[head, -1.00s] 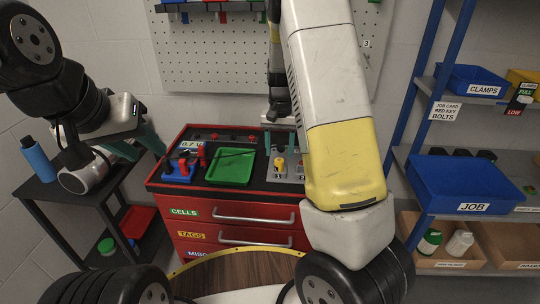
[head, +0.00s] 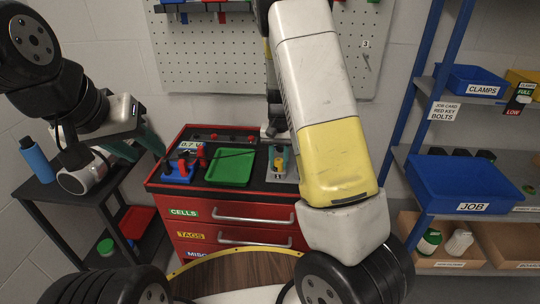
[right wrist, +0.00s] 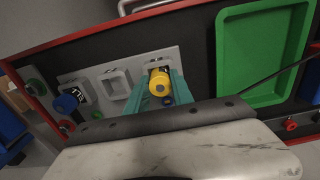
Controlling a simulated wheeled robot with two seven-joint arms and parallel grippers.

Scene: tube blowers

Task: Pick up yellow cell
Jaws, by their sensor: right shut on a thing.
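The yellow cell (right wrist: 160,82) stands in a socket of the grey holder (right wrist: 92,78) on the red cabinet's top. In the right wrist view my right gripper (right wrist: 157,88) has its teal fingers on both sides of the cell, shut on it. The cell (head: 279,162) also shows in the head view, partly covered by my right gripper (head: 278,157). I cannot tell whether it is lifted from its socket. My left gripper (head: 136,146) is at the left, over the dark side cart, with its teal fingers apart and nothing between them.
A green tray (head: 231,167) lies left of the holder. A blue holder with red pieces (head: 181,171) is further left. A blue-topped cell (right wrist: 67,102) stands in the grey holder. A blue bottle (head: 37,160) stands on the cart. Shelves with a blue JOB bin (head: 465,185) are at the right.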

